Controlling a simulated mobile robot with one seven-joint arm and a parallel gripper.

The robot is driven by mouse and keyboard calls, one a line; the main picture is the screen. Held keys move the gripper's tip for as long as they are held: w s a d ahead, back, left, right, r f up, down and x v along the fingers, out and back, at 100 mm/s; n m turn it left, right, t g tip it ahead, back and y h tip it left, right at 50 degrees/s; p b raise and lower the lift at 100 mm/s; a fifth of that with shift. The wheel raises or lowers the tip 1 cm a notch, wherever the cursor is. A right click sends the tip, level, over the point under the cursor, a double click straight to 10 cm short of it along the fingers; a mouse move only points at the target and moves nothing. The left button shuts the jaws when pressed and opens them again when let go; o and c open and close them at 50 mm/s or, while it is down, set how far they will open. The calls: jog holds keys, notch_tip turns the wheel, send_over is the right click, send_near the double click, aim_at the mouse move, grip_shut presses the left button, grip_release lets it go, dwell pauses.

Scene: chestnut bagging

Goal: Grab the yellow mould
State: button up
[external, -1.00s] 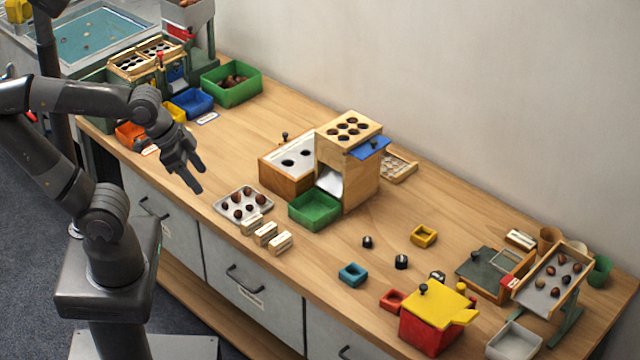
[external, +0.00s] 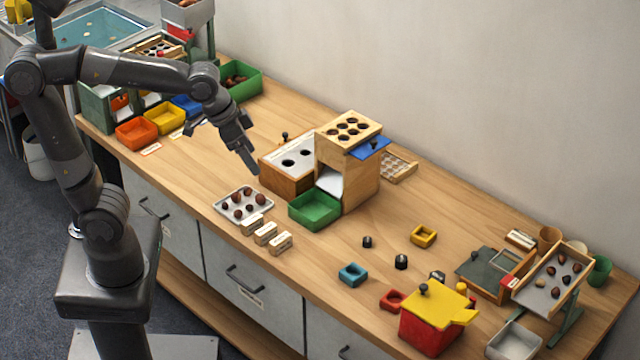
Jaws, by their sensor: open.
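The yellow mould (external: 424,236) is a small square frame with an open middle. It lies flat on the wooden bench, right of the green tray and clear of other things. My gripper (external: 252,168) is in the air left of the wooden box with holes, well to the left of the mould. Its fingers point down and to the right. It looks empty, and the gap between the fingers is hard to make out from this side.
A tall wooden block (external: 347,165) with a green tray (external: 315,209) stands between my gripper and the mould. A teal mould (external: 353,274), a red mould (external: 392,299) and two dark knobs lie near the yellow mould. A red box with yellow lid (external: 432,318) stands at the front right.

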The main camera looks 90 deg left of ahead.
jog(key=w+a+f+n, duration=0.2)
jog(key=w+a+n, duration=0.15)
jog(key=w, duration=1.15)
jog(key=n+g+y, duration=0.2)
jog(key=n+y, duration=0.2)
send_over(423, 233)
jog(key=s+d, duration=0.1)
jog(key=d, duration=0.1)
notch_tip(423, 233, down, 33)
jog(key=shift+d+f, duration=0.1)
jog(key=shift+s+x, duration=0.15)
jog(key=shift+x, duration=1.15)
jog(key=shift+s+x, duration=0.1)
jog(key=shift+x, duration=1.2)
jog(key=shift+c, duration=0.2)
jog(key=c, duration=1)
